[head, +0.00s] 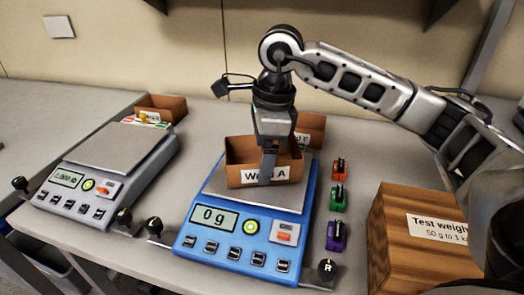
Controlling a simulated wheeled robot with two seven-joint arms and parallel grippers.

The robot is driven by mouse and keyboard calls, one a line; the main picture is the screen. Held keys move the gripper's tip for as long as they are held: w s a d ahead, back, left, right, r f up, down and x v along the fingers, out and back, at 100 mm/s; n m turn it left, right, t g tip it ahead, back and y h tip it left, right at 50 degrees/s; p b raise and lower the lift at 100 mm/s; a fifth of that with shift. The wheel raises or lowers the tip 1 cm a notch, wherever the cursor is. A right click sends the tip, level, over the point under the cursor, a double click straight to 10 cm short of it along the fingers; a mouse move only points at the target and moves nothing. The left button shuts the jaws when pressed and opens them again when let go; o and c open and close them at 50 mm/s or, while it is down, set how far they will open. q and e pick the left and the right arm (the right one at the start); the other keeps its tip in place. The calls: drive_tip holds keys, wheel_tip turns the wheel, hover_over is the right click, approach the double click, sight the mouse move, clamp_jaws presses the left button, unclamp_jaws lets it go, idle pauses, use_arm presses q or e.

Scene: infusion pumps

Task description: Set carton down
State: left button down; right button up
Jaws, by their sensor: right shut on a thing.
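A brown open-topped carton (236,154) has a white label, partly covered by my gripper, that ends in "A". It shows over the plate (285,196) of a blue scale (205,243), roughly upright. The blue scale's display reads 0 g. I cannot tell whether the carton touches the plate. My right gripper (267,168) comes down from above and is shut on the carton's near wall, with one finger in front of the label. My left gripper is not in view.
A grey scale (108,145) stands at the left with a small carton (163,107) behind it. Another carton (312,127) stands behind the held one. Red, green and purple clips (337,198) line the blue scale's right side. A wooden test-weight box (395,235) stands front right.

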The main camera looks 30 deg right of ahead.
drive_tip(key=shift+f, duration=0.15)
drive_tip(key=o, duration=1)
drive_tip(key=shift+c, duration=0.2)
wheel_tip(320, 180, up, 12)
drive_tip(key=d, duration=0.1)
drive_tip(key=shift+s+d+p, duration=0.3)
drive_tip(key=shift+s+p, duration=0.1)
drive_tip(key=shift+s, duration=0.05)
